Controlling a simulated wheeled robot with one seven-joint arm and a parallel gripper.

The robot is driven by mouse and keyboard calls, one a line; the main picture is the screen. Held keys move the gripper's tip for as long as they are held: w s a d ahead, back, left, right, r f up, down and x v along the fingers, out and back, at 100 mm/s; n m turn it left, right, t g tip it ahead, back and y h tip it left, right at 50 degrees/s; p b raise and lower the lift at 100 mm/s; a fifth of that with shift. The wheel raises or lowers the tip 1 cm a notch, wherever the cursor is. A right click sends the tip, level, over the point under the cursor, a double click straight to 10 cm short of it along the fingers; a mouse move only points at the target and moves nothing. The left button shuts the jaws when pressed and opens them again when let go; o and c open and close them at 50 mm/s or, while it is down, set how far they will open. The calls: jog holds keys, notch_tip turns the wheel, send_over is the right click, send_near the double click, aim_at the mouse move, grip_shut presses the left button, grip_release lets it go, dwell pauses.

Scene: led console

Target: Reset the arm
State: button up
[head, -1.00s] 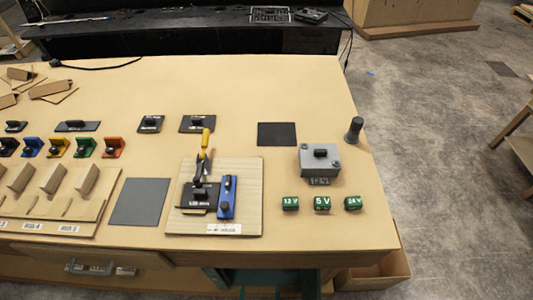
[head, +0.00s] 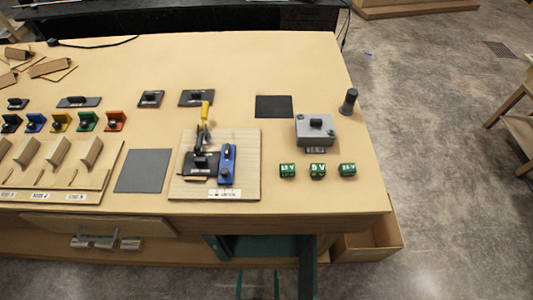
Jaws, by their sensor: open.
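I cannot make out my arm or gripper in the head view. The bench top (head: 300,80) carries the console parts. A pale wooden board (head: 247,165) holds a black block with a yellow-handled clamp (head: 205,112) and a blue block (head: 227,164) beside it.
A grey mat (head: 144,171) and a black mat (head: 274,106) lie on the bench. Coloured holders, including an orange one (head: 115,121), stand at left. A black cylinder (head: 348,101) stands near the right edge. Teal framework (head: 308,265) and an open wooden box (head: 367,245) are below.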

jog(key=s+d+r, duration=0.1)
jog(key=s+r, duration=0.2)
jog(key=r, duration=0.9)
jog(key=s+d+r+t, duration=0.1)
jog(key=s+r, duration=0.2)
jog(key=r, duration=1)
jog(key=s+d+r, duration=0.1)
jog(key=s+r, duration=0.2)
jog(key=r, duration=0.9)
jog(key=shift+s+r, duration=0.15)
jog(key=shift+r, duration=0.15)
jog(key=shift+r+t, duration=0.3)
jog(key=shift+r, duration=0.1)
jog(key=shift+c, duration=0.3)
